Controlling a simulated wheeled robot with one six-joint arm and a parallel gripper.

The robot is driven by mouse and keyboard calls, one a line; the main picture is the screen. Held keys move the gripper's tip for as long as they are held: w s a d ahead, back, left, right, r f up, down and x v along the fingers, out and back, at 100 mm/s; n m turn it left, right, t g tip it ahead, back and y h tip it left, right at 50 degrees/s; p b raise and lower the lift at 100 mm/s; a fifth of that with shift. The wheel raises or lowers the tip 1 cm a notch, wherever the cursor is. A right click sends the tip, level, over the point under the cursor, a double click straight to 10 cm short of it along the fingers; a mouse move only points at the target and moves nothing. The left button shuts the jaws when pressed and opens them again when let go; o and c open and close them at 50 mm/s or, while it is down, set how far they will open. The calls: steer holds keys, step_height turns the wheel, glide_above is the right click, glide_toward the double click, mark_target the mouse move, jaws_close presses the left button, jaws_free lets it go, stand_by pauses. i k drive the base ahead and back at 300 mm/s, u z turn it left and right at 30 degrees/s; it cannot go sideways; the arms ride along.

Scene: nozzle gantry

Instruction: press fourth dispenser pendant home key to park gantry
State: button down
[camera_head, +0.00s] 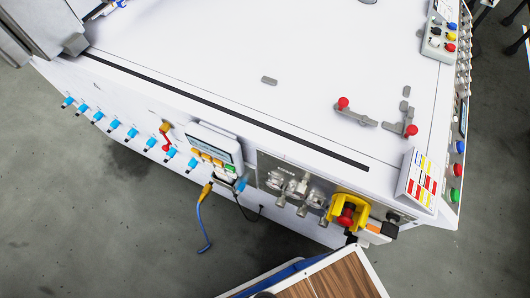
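A pendant (216,142) with a small screen hangs on the front side of the white machine. Below its screen is a row of small keys (207,158), mostly yellow-orange, with a green one at the right end. The key labels are too small to read, so I cannot tell which is the home key. The gantry cannot be made out for sure. My gripper is not in view.
The white table (230,50) has red-knobbed clamps (357,112) at right. Blue-ended fittings (115,124) stick out along the front left. Metal valves (290,185) and a red emergency knob in a yellow guard (346,213) project right of the pendant. A wood-topped surface (335,280) stands at the bottom.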

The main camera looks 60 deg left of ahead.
mark_target(229, 168)
steer(key=z, duration=0.2)
steer(key=k, duration=0.2)
steer(key=u, duration=2.5)
